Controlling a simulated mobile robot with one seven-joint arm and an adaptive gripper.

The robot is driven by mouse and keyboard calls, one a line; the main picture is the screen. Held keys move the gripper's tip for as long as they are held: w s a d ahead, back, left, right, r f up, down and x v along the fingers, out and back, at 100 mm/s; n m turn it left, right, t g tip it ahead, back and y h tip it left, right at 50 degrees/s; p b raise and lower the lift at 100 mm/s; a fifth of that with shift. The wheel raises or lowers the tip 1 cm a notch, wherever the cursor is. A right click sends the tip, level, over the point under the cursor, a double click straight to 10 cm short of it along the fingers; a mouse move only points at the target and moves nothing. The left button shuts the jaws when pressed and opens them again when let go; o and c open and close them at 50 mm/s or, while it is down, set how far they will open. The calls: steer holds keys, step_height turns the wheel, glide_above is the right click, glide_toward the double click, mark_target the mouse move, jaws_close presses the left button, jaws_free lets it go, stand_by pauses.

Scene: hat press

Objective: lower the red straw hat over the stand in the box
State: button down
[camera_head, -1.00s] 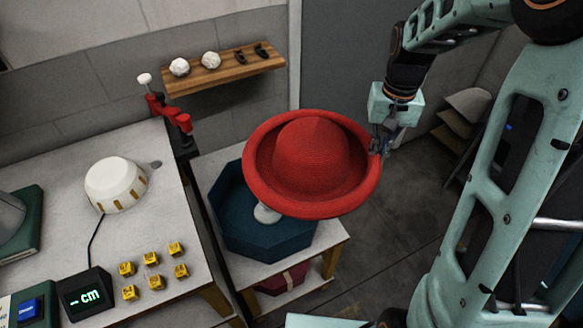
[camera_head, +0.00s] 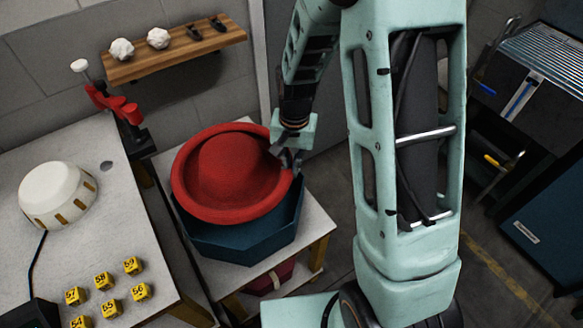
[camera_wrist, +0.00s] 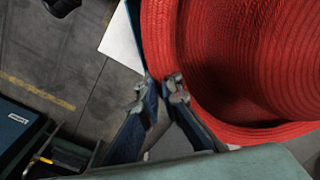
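The red straw hat (camera_head: 236,172) is crown up, with a rolled brim, low over the dark blue octagonal box (camera_head: 240,243). It covers most of the box opening, and the box's front wall shows below the brim. The stand inside is hidden under the hat. My gripper (camera_head: 290,160) is at the hat's right edge, its fingers on the brim. In the wrist view the two fingers (camera_wrist: 160,88) meet the brim edge of the hat (camera_wrist: 220,60) from both sides. I cannot see how far the crown is over the stand.
The box is on a small white table (camera_head: 310,220). At left, a bench (camera_head: 130,240) carries a white dome (camera_head: 58,192), several yellow numbered blocks (camera_head: 103,282) and a red clamp (camera_head: 110,100). A wooden shelf (camera_head: 175,52) hangs behind.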

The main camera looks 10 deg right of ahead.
steer(key=shift+f+b, duration=5.85)
steer(key=shift+f, duration=2.2)
steer(key=shift+f+b, duration=0.35)
steer(key=shift+f, duration=0.05)
steer(key=c, duration=2.1)
jaws_free()
steer(key=r, duration=1.2)
steer(key=shift+d, duration=0.2)
